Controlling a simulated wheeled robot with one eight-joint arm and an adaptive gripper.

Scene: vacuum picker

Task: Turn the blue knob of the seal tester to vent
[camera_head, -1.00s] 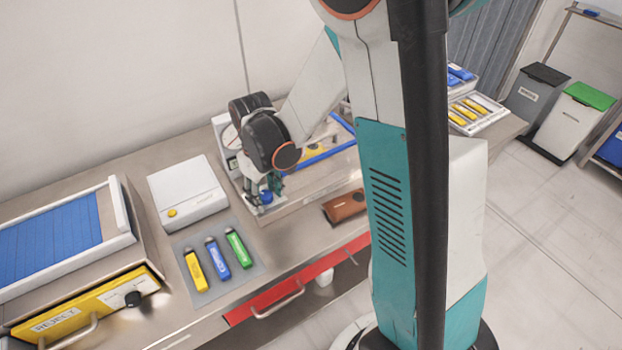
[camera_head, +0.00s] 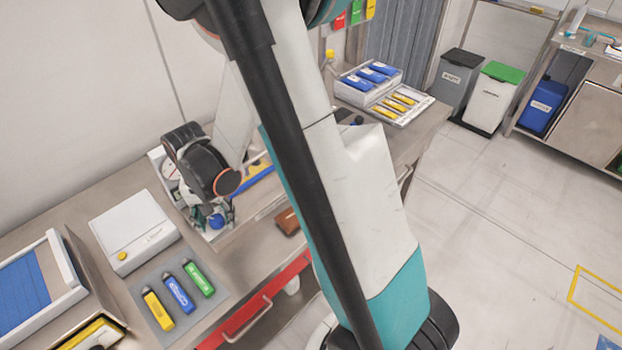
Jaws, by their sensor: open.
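My wrist hides much of the tester, and the knob's pointer and marks are too small to read.
A white box with a yellow button (camera_head: 133,232) and a mat with yellow, blue and green vacuum pickers (camera_head: 180,292) lie left of the tester. A brown block (camera_head: 287,221) lies to its right. Trays (camera_head: 384,92) stand farther right.

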